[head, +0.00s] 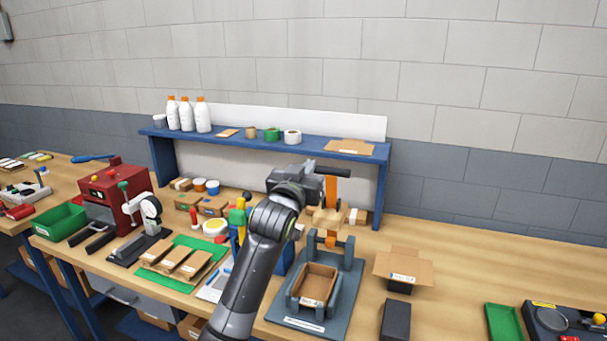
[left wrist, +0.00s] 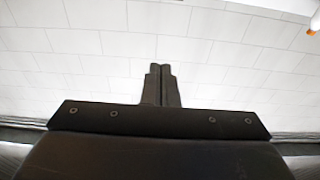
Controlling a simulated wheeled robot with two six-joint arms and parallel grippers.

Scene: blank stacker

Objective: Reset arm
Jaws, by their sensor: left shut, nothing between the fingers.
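My left arm reaches up from the bottom middle of the head view. Its gripper (head: 308,168) is raised in front of the shelf, above the workbench. In the left wrist view the two dark fingers (left wrist: 161,84) lie against each other with nothing between them, and the white block wall fills the view beyond. My right gripper is in neither view. The blank stacker (head: 345,290), a grey fixture with an orange upright and a brown tray, stands on the bench just right of my left arm. The arm hides part of the bench behind it.
A blue shelf (head: 262,144) with bottles and tape rolls stands behind. A red machine (head: 105,195) and a green mat (head: 157,255) with cardboard blanks lie left of the arm. An open box (head: 404,268) stands right. The bench behind that box is clear.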

